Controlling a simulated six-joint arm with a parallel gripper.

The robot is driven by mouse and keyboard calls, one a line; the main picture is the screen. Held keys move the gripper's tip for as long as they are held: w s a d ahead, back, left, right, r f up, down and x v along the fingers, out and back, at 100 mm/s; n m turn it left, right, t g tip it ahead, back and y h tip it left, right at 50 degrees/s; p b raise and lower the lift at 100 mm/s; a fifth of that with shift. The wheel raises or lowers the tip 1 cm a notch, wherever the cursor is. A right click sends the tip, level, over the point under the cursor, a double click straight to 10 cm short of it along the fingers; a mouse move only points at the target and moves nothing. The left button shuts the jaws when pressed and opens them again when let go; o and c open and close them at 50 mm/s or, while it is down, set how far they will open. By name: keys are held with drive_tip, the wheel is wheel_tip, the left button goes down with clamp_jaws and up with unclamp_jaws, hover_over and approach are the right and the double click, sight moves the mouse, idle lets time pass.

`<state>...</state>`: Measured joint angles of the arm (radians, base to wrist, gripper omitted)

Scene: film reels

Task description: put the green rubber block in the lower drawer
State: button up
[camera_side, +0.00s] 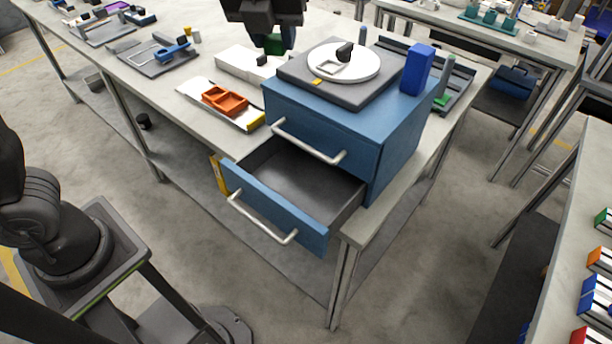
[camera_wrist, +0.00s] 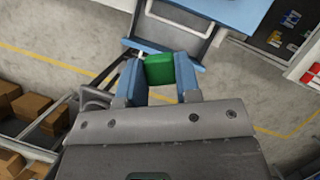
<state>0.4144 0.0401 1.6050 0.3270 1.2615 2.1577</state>
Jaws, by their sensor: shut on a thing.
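My gripper (camera_side: 277,38) is at the top of the side view, behind the blue cabinet's left part in the picture. It is shut on the green rubber block (camera_wrist: 160,70), which shows between its two blue fingers in the wrist view. In the side view only a dark green part of the block (camera_side: 274,45) shows beneath the gripper. The lower drawer (camera_side: 272,207) of the blue cabinet (camera_side: 398,140) is pulled out, and its visible grey inside looks empty. The upper drawer (camera_side: 310,130) is shut. The block is held apart from the lower drawer.
A grey turntable (camera_side: 296,72) with a white disc stands on the cabinet, beside a blue upright block (camera_side: 417,69). An orange tray (camera_side: 224,101) and a white box (camera_side: 240,62) lie on the bench left of the cabinet. The lower drawer's handle (camera_side: 262,222) juts forward.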

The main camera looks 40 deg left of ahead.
drive_tip(key=m+h, duration=0.1)
drive_tip(key=m, duration=0.1)
drive_tip(key=s+d+m+h, duration=0.1)
drive_tip(key=m, duration=0.2)
drive_tip(key=shift+s+d+t, duration=0.15)
drive_tip(key=shift+t, duration=0.15)
hover_over(294, 196)
drive_tip(key=s, duration=0.2)
drive_tip(key=shift+m, duration=0.4)
wheel_tip(294, 196, down, 30)
drive_tip(key=shift+s+f, duration=0.1)
drive_tip(key=shift+f, duration=0.3)
